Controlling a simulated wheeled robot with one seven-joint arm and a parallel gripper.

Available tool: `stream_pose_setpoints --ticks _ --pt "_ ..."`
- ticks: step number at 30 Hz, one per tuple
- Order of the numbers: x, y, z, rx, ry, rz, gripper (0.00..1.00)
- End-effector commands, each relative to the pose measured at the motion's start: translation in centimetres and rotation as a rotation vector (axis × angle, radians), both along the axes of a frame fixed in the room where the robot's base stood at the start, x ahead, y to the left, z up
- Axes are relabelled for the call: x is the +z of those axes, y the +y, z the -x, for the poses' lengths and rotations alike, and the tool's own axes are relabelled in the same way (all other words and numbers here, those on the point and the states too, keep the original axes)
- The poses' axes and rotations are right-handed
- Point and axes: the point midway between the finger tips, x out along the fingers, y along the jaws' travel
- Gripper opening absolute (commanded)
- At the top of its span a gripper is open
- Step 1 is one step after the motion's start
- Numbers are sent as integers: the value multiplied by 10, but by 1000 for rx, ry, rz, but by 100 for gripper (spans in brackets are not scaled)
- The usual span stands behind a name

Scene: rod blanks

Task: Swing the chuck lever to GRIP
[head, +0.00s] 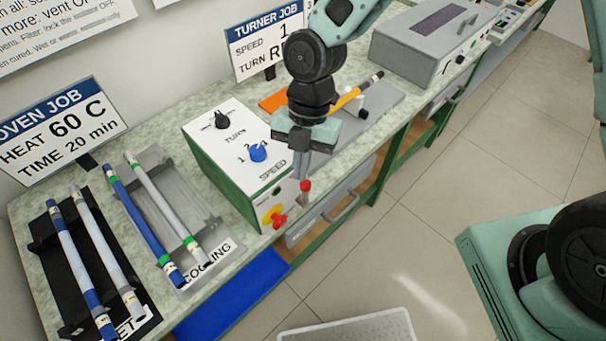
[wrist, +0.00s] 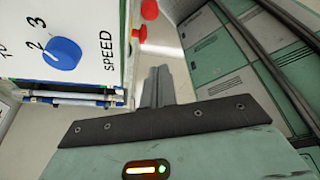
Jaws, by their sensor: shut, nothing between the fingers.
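The turner is a green box with a white top (head: 213,140). A short lever with a red knob (head: 305,186) stands out at its front right end; I see no GRIP label. Its knob is just below my gripper (head: 301,174), which points down, shut and empty. Whether the fingertips touch the knob is unclear. In the wrist view the shut fingers (wrist: 159,72) show beyond the dark bracket. Two red parts, an upper one (wrist: 149,9) and a lower one (wrist: 139,33), stick out from the box near them.
A red button (head: 278,220) sits on the turner's front, below the blue SPEED knob (head: 258,152). An orange rod (head: 352,97) lies behind my gripper. The cooling tray (head: 205,212) and a black rack (head: 48,262) hold rods at left. A grey machine (head: 425,45) stands at back right.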

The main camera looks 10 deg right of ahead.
Motion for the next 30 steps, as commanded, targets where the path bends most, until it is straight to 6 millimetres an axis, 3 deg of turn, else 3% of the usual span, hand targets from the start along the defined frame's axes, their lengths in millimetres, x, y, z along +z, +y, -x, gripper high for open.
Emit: stream_pose_setpoints --ticks 15,21,30 --pt "-88 15 30 3 4 4 0" --pt "-84 0 1 -3 1 2 0" --pt "-87 -5 -8 0 0 1 0"
